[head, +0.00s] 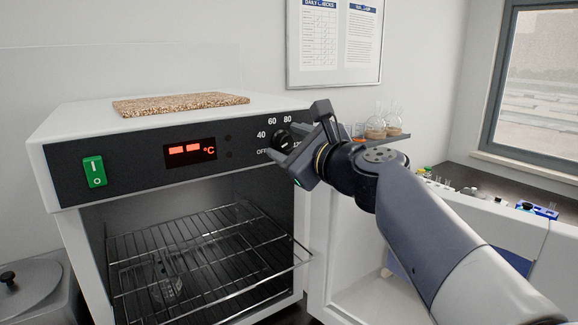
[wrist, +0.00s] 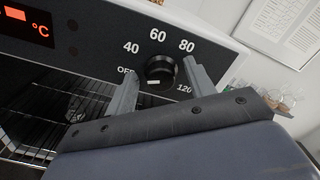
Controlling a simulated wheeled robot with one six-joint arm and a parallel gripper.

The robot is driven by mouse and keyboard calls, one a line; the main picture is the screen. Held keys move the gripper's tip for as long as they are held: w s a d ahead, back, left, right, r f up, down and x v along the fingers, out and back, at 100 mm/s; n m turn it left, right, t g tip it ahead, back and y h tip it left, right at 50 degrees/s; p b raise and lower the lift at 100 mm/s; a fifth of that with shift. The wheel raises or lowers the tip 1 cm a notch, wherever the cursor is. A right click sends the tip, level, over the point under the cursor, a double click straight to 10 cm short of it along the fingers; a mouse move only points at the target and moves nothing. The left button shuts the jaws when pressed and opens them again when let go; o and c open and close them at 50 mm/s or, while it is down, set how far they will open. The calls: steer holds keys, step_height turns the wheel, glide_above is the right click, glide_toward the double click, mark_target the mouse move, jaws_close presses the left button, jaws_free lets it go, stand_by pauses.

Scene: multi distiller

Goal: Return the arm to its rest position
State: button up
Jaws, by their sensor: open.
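My arm reaches in from the lower right in the head view. My gripper (head: 283,146) is at the front panel of the oven (head: 130,160), by its black dial (head: 283,140). In the wrist view the open fingers (wrist: 160,72) are on either side of the dial (wrist: 160,70), with gaps visible between it and each finger. The dial's white mark is low on its face, and its scale shows OFF, 40, 60, 80 and 120. Whether the fingertips touch the panel is not clear.
The oven is open, with wire racks (head: 200,250) and a glass vessel (head: 166,287) inside. A speckled board (head: 180,104) lies on top. Glass flasks (head: 376,128) stand behind my gripper. A wall notice (head: 336,42) hangs above. A grey lidded container (head: 28,285) is at lower left.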

steer(key=m+p, duration=0.2)
steer(key=m, duration=0.2)
steer(key=shift+d, duration=0.15)
stand_by(0.4)
